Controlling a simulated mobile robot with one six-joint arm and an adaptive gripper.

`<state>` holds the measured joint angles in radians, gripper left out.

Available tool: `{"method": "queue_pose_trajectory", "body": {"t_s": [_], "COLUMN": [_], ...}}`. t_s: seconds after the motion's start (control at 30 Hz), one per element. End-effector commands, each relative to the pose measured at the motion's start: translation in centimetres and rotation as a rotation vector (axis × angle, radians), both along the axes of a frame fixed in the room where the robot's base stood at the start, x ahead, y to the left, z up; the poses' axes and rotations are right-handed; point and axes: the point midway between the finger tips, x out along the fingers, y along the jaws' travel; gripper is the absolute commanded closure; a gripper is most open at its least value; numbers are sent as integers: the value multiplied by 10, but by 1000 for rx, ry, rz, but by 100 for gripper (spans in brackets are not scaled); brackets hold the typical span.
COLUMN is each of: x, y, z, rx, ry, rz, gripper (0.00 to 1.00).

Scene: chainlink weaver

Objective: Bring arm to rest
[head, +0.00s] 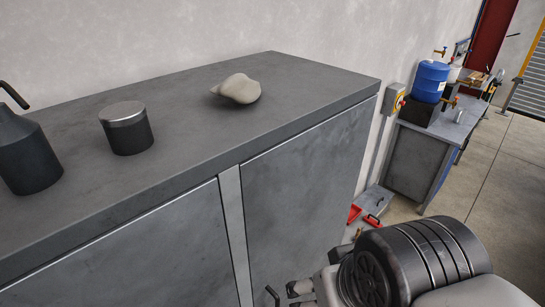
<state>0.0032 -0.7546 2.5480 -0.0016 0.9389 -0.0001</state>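My arm shows at the lower right of the head view, as a dark ribbed joint (425,262) and pale grey link parts. It is in front of the cabinet's right end and above the floor. No gripper fingertips can be made out, so whether my gripper is open or holds anything is hidden.
A grey cabinet (190,90) fills the left; a dark bottle (28,155), lidded tin (126,130) and pale lump (238,89) stand on top. A red item (354,214) lies low by the wall. A workbench (420,160) with a blue drum (430,80) stands behind. Floor (495,195) is clear at right.

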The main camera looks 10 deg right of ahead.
Motion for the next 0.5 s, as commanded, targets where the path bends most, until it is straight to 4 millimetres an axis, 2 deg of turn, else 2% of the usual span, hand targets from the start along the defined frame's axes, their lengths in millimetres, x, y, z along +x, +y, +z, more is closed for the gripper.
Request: {"method": "queue_pose_trajectory", "body": {"t_s": [0.03, 0.17, 0.5], "x": [0, 0, 0], "y": [0, 0, 0], "z": [-18, -54, -164], "rx": [0, 0, 0], "ry": [1, 2, 2], "rz": [0, 0, 0], "gripper": [26, 26, 26]}}
